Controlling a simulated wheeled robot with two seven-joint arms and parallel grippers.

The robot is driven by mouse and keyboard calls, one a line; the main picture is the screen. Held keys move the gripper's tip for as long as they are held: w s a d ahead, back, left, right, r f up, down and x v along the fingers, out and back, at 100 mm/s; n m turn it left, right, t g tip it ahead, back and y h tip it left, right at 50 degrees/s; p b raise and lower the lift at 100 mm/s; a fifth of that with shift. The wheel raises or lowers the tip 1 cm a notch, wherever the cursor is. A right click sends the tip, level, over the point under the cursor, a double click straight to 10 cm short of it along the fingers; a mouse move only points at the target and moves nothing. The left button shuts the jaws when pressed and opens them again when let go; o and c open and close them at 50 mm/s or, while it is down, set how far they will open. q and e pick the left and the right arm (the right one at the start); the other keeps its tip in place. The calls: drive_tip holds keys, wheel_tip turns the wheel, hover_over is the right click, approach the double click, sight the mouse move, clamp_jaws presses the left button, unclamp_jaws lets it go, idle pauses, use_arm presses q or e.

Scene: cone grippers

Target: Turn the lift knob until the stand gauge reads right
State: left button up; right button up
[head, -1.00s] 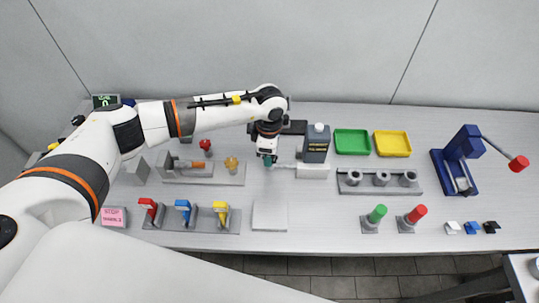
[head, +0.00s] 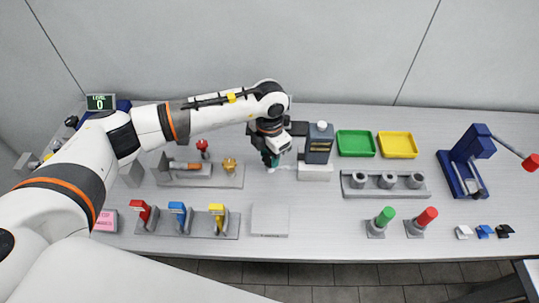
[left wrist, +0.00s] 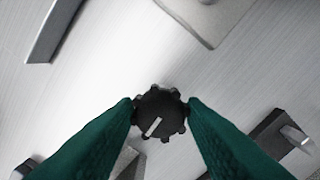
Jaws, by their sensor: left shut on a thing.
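My left gripper (head: 272,161) points down at the middle of the table. In the left wrist view, its green fingertips (left wrist: 160,108) are shut on the sides of a black ribbed knob (left wrist: 165,103). The white pointer line on the knob slants towards the lower left of that view. In the head view the gripper hides the knob. A small dark gauge (head: 101,102) at the back left shows "LEVEL" and a green 0. My right gripper is out of view.
Green (head: 355,143) and yellow (head: 397,145) trays lie at the back right. A grey rack (head: 385,187) with cups is in front of them. Red, blue and yellow levers stand on a base (head: 187,225) at the front left. A flat pale plate (head: 270,220) lies in front of the gripper.

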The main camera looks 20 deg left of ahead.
sight(270, 158)
use_arm(q)
drive_tip(key=shift+r+n, duration=0.1)
drive_tip(key=shift+n, duration=0.4)
drive_tip(key=o, duration=1)
wheel_tip(270, 158, up, 12)
drive_tip(key=b, duration=0.3)
